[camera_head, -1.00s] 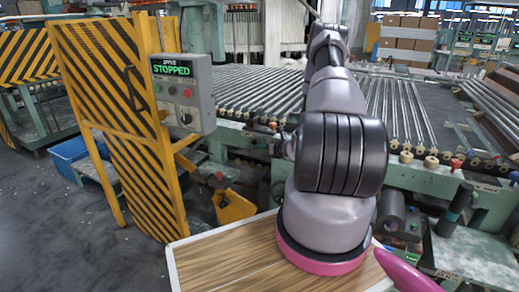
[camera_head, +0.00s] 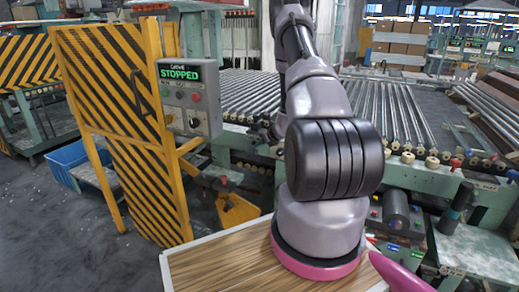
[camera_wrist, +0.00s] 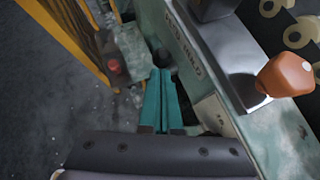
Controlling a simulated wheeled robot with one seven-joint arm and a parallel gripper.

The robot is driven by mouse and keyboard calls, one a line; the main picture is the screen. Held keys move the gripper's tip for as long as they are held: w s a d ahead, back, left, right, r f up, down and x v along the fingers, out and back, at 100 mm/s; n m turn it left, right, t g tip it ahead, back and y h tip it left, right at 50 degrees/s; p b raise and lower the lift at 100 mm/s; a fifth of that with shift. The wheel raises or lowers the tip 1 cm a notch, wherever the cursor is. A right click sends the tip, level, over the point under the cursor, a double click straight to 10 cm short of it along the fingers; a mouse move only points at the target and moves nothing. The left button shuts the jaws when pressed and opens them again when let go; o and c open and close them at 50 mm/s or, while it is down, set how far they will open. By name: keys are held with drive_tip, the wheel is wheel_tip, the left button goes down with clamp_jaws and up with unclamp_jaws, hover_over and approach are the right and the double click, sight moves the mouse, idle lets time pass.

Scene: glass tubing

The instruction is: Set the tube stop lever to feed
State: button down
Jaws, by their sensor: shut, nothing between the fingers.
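An orange-brown knob (camera_wrist: 284,75) on a short stem shows at the right of the wrist view, beside a metal plate (camera_wrist: 222,70) on a green machine frame. It looks like a lever handle; its setting cannot be told. Lettering on the frame is too blurred to read surely. My gripper (camera_wrist: 161,72) shows as two teal fingers, shut and empty, pointing along the frame to the left of the knob and apart from it. The fingers are not clear in the head view, where my arm hides part of the machine.
A grey control box (camera_head: 190,97) reads STOPPED on its green display. A yellow-and-black striped guard (camera_head: 118,125) stands at left. A red button (camera_wrist: 114,66) shows left of my fingers. Roller conveyors (camera_head: 400,110) lie behind my arm. A wooden-topped surface (camera_head: 215,270) is in front.

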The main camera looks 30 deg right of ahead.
drive_tip(key=shift+w+a+r+n+g+h, duration=0.25)
drive_tip(key=shift+w+a+g+h, duration=0.35)
drive_tip(key=shift+w+a+g, duration=0.35)
drive_tip(key=shift+w+a+r+n+g+h, duration=0.15)
drive_tip(key=shift+w+a+r+g+h, duration=0.15)
drive_tip(key=shift+w+a+g+h, duration=0.6)
drive_tip(key=shift+w+y, duration=0.3)
drive_tip(key=shift+w, duration=0.1)
